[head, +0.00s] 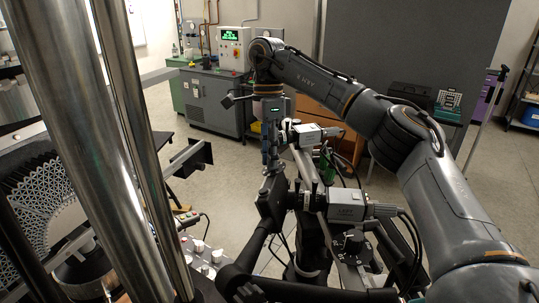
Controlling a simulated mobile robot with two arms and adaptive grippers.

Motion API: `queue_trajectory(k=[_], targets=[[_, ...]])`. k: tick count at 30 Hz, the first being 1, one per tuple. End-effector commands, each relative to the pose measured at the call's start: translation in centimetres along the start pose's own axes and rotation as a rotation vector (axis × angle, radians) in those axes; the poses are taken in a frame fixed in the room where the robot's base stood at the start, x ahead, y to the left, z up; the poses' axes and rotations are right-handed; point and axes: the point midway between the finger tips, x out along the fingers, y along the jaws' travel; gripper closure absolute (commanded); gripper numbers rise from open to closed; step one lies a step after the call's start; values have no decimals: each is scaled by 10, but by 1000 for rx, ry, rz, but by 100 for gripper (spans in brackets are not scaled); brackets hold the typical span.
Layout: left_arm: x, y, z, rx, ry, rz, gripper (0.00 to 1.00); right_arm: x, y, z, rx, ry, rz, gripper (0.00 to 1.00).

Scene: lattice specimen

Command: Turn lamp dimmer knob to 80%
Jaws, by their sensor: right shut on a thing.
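My right arm comes in from the right and its gripper (268,168) points straight down. Its fingers are closed at the top of a dark, boxy lamp-like unit (270,204) on the stand. My left gripper is not in view.
Two grey camera-like boxes, an upper one (308,134) and a lower one (347,205), sit on the stand close right of the gripper, with loose cables. A lattice specimen (38,200) stands at left behind metal columns (75,130). Open floor lies behind.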

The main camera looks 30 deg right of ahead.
Motion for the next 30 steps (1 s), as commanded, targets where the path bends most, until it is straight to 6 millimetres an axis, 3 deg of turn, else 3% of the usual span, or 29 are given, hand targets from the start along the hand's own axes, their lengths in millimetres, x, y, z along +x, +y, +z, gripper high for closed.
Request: queue_trajectory(k=[14,15,18,30], targets=[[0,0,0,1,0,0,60,-1,0,0,-12,1,2,100],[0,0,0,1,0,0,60,-1,0,0,-12,1,2,72],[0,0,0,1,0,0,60,-1,0,0,-12,1,2,55],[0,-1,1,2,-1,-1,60,-6,0,0,-11,1,3,55]])
